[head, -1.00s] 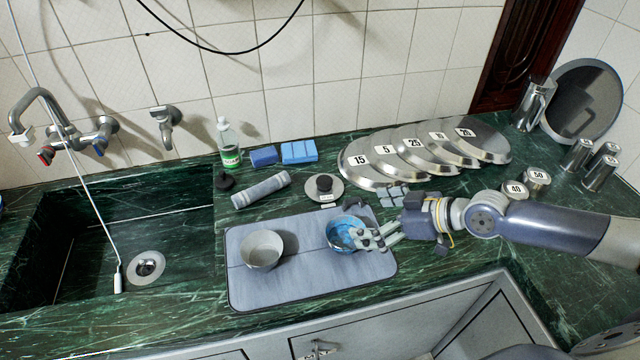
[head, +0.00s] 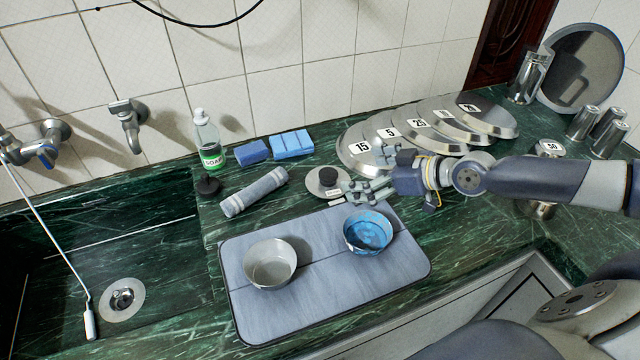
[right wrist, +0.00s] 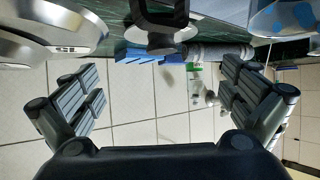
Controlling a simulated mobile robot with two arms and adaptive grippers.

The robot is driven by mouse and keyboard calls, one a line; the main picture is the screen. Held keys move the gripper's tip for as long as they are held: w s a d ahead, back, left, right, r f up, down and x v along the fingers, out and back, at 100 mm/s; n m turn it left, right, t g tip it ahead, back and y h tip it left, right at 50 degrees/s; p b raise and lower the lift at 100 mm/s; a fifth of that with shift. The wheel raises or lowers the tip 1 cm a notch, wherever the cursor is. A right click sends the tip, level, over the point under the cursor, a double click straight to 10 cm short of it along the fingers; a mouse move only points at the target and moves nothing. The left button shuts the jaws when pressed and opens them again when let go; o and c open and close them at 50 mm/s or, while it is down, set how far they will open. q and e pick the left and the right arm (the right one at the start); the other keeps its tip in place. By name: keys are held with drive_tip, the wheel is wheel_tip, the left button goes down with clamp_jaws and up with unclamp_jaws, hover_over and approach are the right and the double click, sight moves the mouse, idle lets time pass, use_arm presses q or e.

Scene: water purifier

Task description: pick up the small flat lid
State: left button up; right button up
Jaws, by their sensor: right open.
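The small flat lid (head: 315,190) is a grey disc with a black knob (head: 327,175) and a small white label. It lies on the green counter behind the mat in the head view. My right gripper (head: 366,173) is open and empty just right of the lid, its fingers pointing left towards the knob. The gap between fingers and lid is hard to judge. In the right wrist view, the black knob (right wrist: 160,40) shows at the top centre, beyond the open right gripper (right wrist: 163,85) and between its fingers. My left gripper is not in view.
A grey mat (head: 320,298) holds a grey bowl (head: 270,262) and a blue-patterned bowl (head: 368,231). Large numbered lids (head: 365,147) overlap behind the gripper. The sink is far left.

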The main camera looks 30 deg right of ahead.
sight(332, 175)
drive_tip(key=shift+w+a+p, duration=0.25)
drive_tip(key=shift+w+p, duration=0.1)
drive_tip(key=shift+p, duration=0.05)
drive_tip(key=shift+w+a+f, duration=0.2)
drive_tip(key=shift+w+f, duration=0.05)
drive_tip(key=p+x, duration=0.1)
drive_tip(key=x, duration=0.2)
drive_tip(key=shift+w+f, duration=0.15)
drive_tip(key=shift+f, duration=0.05)
drive_tip(key=shift+w+a+f+p, duration=0.3)
drive_tip(key=shift+w+a+p, duration=0.05)
drive_tip(key=shift+w+a, duration=0.15)
drive_tip(key=shift+f+p+x, duration=0.2)
drive_tip(key=shift+p+x, duration=0.1)
drive_tip(key=shift+x, duration=1.7)
drive_tip(key=shift+s, duration=0.1)
drive_tip(key=c, duration=0.8)
